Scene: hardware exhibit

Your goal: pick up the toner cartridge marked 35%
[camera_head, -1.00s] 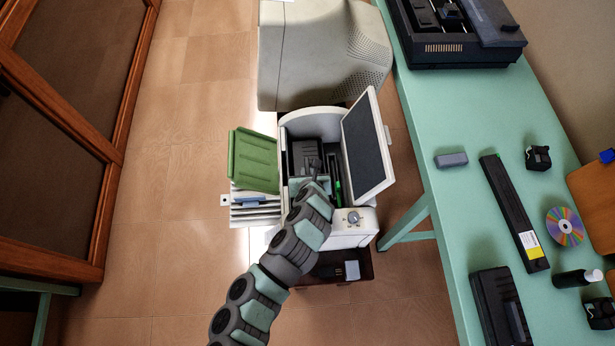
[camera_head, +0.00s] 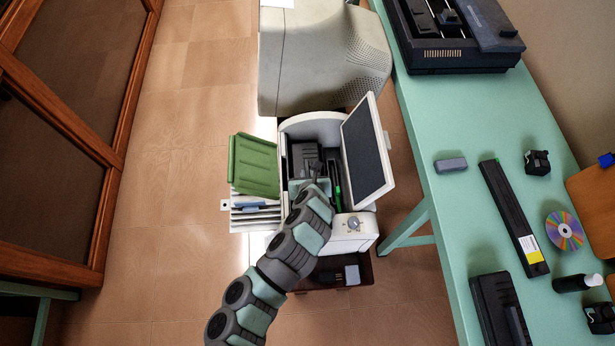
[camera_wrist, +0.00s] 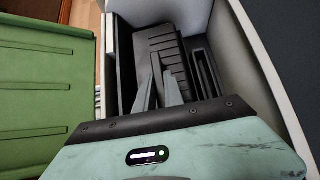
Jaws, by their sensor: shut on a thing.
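My gripper (camera_head: 314,168) reaches into the open top of a white printer (camera_head: 313,122). It is shut on a black ridged cartridge (camera_head: 303,155) inside the printer. In the wrist view, my gripper's two grey fingers (camera_wrist: 160,72) come together at the black ridged cartridge (camera_wrist: 172,48), which sits inside the white-walled bay. The fingers hide part of the cartridge. I cannot read any 35% mark on it. A long black cartridge (camera_head: 511,212) with a white and yellow label lies on the green table; its label is too small to read.
The printer's raised lid (camera_head: 366,150) stands right of my gripper, and a green flap (camera_head: 253,165) is open at left. A beige monitor (camera_head: 310,62) is behind. The green table (camera_head: 445,215) holds several parts, including a disc (camera_head: 564,230). Floor at left is clear.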

